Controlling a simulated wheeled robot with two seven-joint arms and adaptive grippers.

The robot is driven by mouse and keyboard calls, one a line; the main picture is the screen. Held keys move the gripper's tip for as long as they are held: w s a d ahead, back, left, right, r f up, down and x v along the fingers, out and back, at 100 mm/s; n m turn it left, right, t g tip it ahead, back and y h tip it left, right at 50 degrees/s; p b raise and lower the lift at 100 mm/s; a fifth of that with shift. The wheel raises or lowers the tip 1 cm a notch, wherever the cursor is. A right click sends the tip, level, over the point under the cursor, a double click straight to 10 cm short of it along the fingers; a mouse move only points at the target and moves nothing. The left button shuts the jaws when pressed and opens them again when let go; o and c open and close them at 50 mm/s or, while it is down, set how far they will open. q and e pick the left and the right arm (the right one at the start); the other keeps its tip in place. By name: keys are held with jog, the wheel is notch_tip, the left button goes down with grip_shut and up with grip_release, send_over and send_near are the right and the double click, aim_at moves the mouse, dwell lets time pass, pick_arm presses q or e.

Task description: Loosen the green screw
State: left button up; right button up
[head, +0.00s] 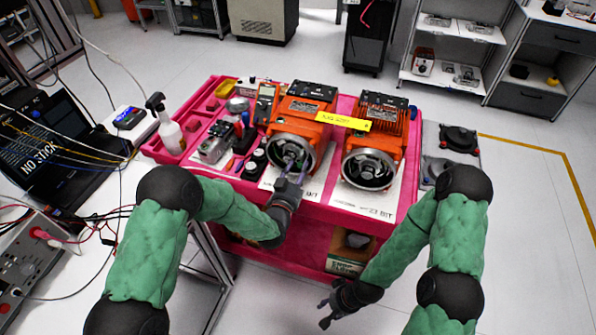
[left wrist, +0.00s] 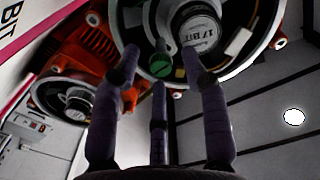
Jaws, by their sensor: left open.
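The left orange motor (head: 302,122) stands on the pink cart with its round open end facing me. My left gripper (head: 290,165) is at that open end, with its fingertips in front of it. In the left wrist view the three fingers (left wrist: 159,62) are spread apart and hold nothing. The screw is too small to make out in the head view. My right gripper (head: 328,306) is low in front of the cart, fingers apart and empty.
A second orange motor (head: 372,140) stands to the right, with a yellow label (head: 343,122) between the two. Tools and bottles crowd the cart's left side, with a spray bottle (head: 168,128) at its edge. A laptop (head: 45,150) and cables are at left. Floor at right is clear.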

pick_arm(q)
grip_shut()
jog(key=shift+f, duration=0.1)
jog(key=n+b, duration=0.3)
jog(key=n, duration=0.1)
jog(key=n+b, duration=0.3)
jog(key=n, duration=0.1)
jog(key=n+b, duration=0.3)
jog(key=n, duration=0.1)
jog(key=shift+s+f+n, duration=0.15)
jog(key=shift+f+n, duration=0.1)
jog(key=shift+n, duration=0.05)
jog(key=shift+d+r+n+b, duration=0.1)
jog(key=shift+n+b, duration=0.9)
jog(key=shift+n, duration=0.5)
